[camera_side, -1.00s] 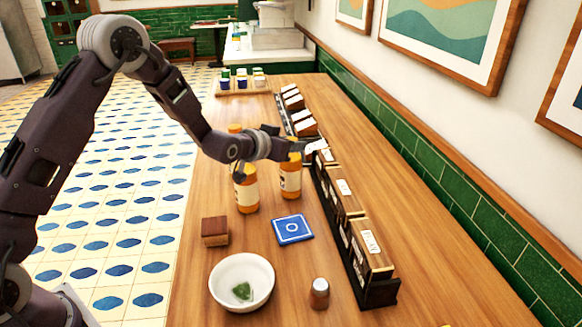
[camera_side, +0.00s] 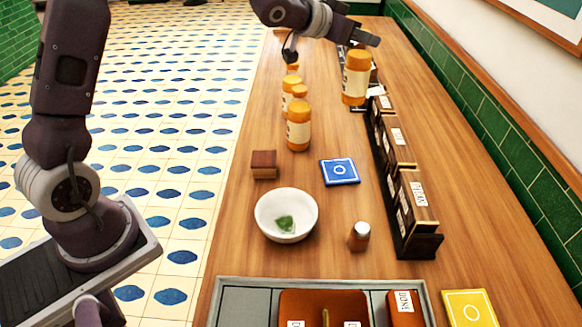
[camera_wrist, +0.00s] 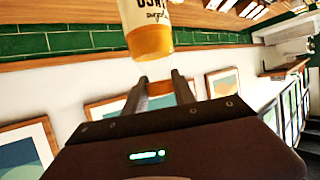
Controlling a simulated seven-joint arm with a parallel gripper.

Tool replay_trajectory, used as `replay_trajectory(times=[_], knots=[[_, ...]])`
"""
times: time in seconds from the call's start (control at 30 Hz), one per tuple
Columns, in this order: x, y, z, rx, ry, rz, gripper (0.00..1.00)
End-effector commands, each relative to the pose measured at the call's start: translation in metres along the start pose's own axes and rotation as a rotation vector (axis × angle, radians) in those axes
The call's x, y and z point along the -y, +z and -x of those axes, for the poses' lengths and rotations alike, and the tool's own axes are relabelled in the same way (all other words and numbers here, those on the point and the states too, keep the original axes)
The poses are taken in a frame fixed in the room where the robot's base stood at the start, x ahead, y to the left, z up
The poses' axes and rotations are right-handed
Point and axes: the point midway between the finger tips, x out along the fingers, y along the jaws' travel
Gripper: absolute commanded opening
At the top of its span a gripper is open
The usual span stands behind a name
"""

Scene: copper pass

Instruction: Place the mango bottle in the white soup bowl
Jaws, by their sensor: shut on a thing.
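My gripper (camera_side: 364,42) is shut on an orange bottle (camera_side: 355,80) with a pale label and holds it upright above the counter. In the wrist view the bottle (camera_wrist: 148,35) is at the fingertips (camera_wrist: 160,82), and its label text is cut off, so I cannot read the flavour for sure. The white soup bowl (camera_side: 262,222) stands on the counter nearer the camera, below and left of the held bottle. A green leafy bit (camera_side: 285,224) lies in it.
Several similar orange bottles (camera_side: 298,130) stand at left. A wooden block (camera_side: 264,165), blue coaster (camera_side: 340,171) and small shaker (camera_side: 359,237) stand around the bowl. A row of labelled boxes (camera_side: 409,195) lines the right; a grey tray (camera_side: 245,300) is in front.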

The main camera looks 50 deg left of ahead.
Motion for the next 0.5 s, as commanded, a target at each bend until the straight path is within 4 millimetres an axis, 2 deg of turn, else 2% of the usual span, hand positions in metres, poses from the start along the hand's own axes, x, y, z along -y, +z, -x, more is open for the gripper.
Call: replay_trajectory(times=[0.13,0.5], knots=[[-0.013,-0.009,0.009,-0.005,0.081,-0.034,0.0],[-0.039,-0.012,0.025,-0.005,0.216,-0.093,0.0]])
